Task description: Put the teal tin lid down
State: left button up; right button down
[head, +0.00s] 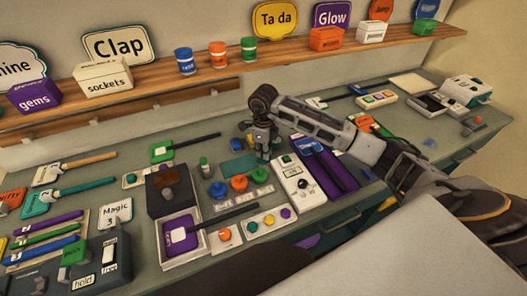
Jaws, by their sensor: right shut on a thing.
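My right gripper (262,150) points down over the middle of the table, behind the row of coloured discs. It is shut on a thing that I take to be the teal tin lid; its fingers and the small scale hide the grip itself. A flat teal rectangle (236,168) shows just left of the fingertips, and I take it for the lid. I cannot tell whether it touches the tabletop. My left gripper is out of view.
Green, orange (239,183) and blue discs sit just in front. A white box with a black knob (298,180) and a purple case (325,165) stand close on the right.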

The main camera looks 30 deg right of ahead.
jog(key=shift+f, duration=0.1)
jog(key=c, duration=1.5)
grip_release()
jog(key=shift+r, duration=0.25)
